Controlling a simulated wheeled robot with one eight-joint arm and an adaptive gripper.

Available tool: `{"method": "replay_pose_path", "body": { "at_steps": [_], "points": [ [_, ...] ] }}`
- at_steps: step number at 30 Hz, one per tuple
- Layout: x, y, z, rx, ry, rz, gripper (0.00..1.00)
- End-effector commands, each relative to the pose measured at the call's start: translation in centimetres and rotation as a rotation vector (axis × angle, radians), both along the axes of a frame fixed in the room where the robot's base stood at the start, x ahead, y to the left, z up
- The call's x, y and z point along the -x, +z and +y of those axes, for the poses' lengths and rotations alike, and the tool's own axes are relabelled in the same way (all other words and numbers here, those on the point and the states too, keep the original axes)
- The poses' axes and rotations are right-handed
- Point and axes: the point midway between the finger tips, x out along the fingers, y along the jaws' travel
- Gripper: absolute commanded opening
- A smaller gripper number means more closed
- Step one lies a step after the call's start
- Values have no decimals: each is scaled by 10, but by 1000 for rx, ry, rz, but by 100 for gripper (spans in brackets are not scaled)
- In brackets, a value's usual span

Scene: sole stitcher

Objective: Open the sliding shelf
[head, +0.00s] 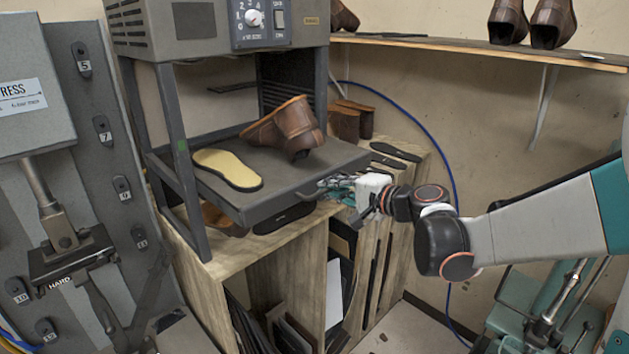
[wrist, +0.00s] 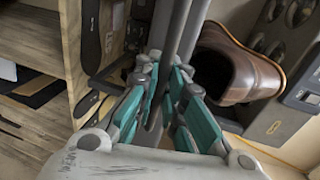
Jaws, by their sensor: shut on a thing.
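The sliding shelf (head: 283,183) is a flat grey tray in the dark metal frame of the machine, and its front part sticks out past the frame's posts. A brown leather shoe (head: 288,128) and a yellow sole (head: 228,169) lie on it. My gripper (head: 323,186) is at the shelf's front edge, shut on its handle, which the fingers mostly hide. In the wrist view, the teal and grey fingers (wrist: 167,85) close around the grey handle bar (wrist: 183,28). The shoe also shows in the wrist view (wrist: 232,66), right of the fingers.
A wooden rack (head: 215,268) stands under the machine, with dark soles and boards in its slots. A press (head: 40,110) stands at the left. A wall shelf (head: 480,46) holds shoes. A teal machine (head: 530,300) is at the lower right, with some floor free between.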

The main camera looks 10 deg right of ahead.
Motion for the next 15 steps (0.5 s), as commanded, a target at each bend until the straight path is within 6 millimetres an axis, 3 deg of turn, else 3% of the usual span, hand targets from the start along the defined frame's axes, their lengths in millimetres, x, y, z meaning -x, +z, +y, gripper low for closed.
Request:
{"method": "replay_pose_path", "body": {
  "at_steps": [6,15],
  "points": [
    [21,0,-15,0,-1,-1,0],
    [28,1,-20,-2,1,0,0]
  ]
}}
